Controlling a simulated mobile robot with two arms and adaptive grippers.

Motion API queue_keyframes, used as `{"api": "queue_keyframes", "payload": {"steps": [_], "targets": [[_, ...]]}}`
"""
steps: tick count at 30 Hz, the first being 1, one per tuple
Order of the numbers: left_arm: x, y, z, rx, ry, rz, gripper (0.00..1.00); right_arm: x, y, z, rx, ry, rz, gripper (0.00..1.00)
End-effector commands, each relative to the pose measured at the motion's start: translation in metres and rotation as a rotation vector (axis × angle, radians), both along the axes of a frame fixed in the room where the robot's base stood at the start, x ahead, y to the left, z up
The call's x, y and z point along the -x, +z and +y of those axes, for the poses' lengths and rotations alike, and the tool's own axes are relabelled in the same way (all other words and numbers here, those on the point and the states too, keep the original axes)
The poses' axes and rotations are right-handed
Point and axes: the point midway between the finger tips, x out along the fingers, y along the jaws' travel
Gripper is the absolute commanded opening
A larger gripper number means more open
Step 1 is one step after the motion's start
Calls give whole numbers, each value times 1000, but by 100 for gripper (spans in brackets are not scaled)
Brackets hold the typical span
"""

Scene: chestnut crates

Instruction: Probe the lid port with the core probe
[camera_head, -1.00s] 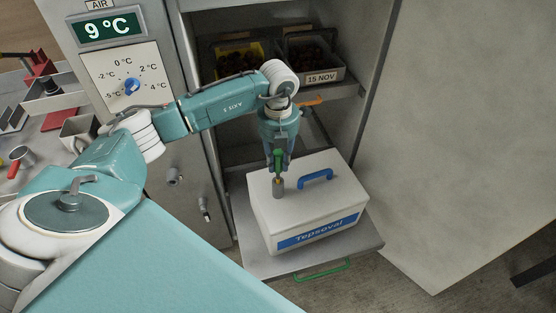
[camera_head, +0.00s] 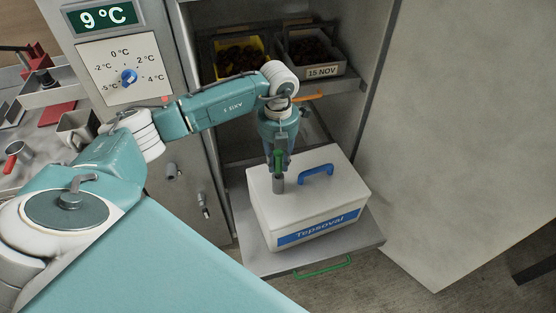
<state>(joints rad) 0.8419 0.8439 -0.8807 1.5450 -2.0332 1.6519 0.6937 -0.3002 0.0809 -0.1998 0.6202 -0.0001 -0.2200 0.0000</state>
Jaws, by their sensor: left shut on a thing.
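My left gripper (camera_head: 279,156) hangs fingers-down over the left part of the white box's lid and is shut on the core probe (camera_head: 278,161), which is green with a grey lower part. The probe points down, roughly upright, and its lower end meets the lid in the picture. The lid port is hidden behind the probe, so I cannot tell whether the tip is inside it. The white box (camera_head: 324,209) has a blue "Tepsoval" label and a blue lid handle (camera_head: 316,175) to the right of the probe. My right gripper is out of view.
The box stands on a pulled-out grey shelf (camera_head: 258,262) with a green front handle (camera_head: 323,267). Behind it, crates of chestnuts, one yellow (camera_head: 233,72) and one tagged "15 NOV" (camera_head: 322,72), sit in the cabinet. A side bench (camera_head: 45,145) holds a mug and tools.

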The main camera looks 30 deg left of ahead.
Motion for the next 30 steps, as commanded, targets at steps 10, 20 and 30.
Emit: {"api": "queue_keyframes", "payload": {"steps": [10,20,30], "targets": [[0,-10,0,0,0,0,0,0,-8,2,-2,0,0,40],[0,-18,0,0,0,0,0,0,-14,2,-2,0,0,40],[0,-27,0,0,0,0,0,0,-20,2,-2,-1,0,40]]}}
